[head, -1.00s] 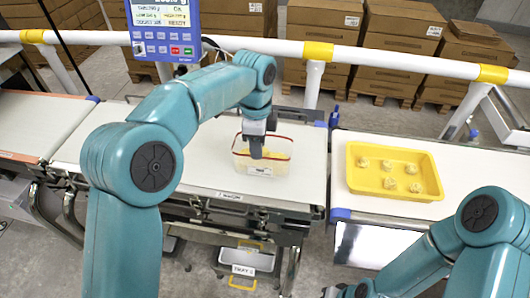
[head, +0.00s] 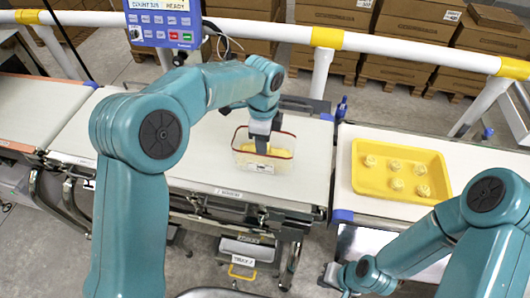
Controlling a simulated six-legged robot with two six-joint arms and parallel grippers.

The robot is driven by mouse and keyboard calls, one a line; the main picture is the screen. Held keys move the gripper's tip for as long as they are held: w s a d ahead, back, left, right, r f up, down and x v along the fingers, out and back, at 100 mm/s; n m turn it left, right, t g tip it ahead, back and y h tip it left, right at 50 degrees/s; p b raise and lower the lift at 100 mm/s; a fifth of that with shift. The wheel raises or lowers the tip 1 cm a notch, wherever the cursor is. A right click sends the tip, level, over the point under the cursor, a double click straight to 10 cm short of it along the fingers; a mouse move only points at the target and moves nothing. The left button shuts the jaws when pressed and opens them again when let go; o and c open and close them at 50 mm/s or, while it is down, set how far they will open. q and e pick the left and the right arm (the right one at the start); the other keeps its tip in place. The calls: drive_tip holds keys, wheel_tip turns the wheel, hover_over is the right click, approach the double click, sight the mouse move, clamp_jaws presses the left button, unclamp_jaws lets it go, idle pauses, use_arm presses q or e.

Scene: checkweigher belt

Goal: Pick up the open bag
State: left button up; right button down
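The open bag (head: 270,166) stands upright on the white weigher belt (head: 205,165). It is pale and see-through with a red rim, a white label on its front and yellow contents inside. My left gripper (head: 262,146) points down at the bag's mouth, with its fingertips over or just inside the opening. The fingers overlap in this view, so I cannot tell if they are apart or touch the rim. My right gripper (head: 337,279) is low at the bottom, away from the bag; its fingers are too small to read.
A yellow tray (head: 433,188) with several pale round pieces sits on the white surface to the right. A blue control panel (head: 163,22) stands at the back left. A white rail (head: 265,34) with yellow bands runs behind the belts. Stacked cartons (head: 405,22) stand beyond it.

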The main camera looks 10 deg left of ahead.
sight(261, 165)
use_arm(q)
wheel_tip(261, 165, down, 3)
drive_tip(key=shift+a+r, duration=0.15)
drive_tip(key=shift+r, duration=0.05)
drive_tip(key=f, duration=0.1)
drive_tip(key=f+p, duration=0.1)
drive_tip(key=f, duration=0.1)
drive_tip(key=f+p, duration=0.1)
drive_tip(key=f, duration=0.1)
drive_tip(key=shift+w+a, duration=0.1)
drive_tip(key=shift+a, duration=0.2)
drive_tip(key=shift+f, duration=0.25)
drive_tip(key=shift+s+d, duration=0.15)
drive_tip(key=shift+s, duration=0.2)
drive_tip(key=shift+w+f, duration=0.1)
drive_tip(key=shift+w, duration=0.2)
clamp_jaws()
drive_tip(key=shift+s, duration=0.1)
use_arm(e)
drive_tip(key=shift+s+r, duration=0.25)
drive_tip(key=shift+r, duration=1)
